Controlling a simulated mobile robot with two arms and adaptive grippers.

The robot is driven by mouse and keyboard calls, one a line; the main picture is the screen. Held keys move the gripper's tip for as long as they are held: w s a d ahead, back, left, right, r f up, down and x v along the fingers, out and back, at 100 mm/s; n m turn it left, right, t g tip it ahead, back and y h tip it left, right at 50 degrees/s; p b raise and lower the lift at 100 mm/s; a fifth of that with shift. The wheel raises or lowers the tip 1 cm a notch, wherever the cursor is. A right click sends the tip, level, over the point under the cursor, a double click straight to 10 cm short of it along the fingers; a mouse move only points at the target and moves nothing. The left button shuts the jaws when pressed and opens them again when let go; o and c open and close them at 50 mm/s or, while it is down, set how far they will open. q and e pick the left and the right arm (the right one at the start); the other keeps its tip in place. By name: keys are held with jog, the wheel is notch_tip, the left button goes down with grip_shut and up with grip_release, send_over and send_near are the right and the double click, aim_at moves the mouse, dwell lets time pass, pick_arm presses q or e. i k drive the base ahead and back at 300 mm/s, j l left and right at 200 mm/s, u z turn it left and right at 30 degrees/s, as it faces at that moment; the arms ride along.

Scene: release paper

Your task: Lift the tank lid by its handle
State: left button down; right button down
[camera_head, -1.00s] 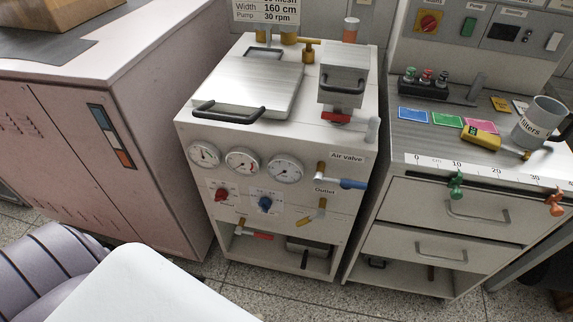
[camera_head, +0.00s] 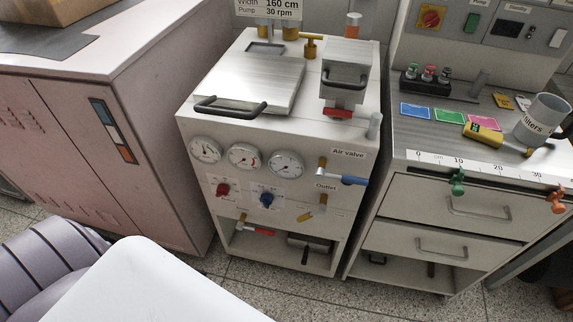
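The tank lid (camera_head: 256,80) is a flat, shiny metal plate lying on top of the white machine (camera_head: 290,135). Its dark bar handle (camera_head: 230,107) runs along the lid's front edge. The lid lies flat and looks shut. Neither of my grippers is in view, and nothing touches the handle.
A smaller metal box (camera_head: 345,77) with its own dark handle stands right of the lid. Brass fittings (camera_head: 311,45) stand behind. Gauges (camera_head: 245,157) and the air valve (camera_head: 340,176) are on the front. A pinkish cabinet (camera_head: 100,150) stands left, a drawer bench (camera_head: 450,207) right.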

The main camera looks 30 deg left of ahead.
aim_at(259, 84)
jog(key=u, duration=1.3)
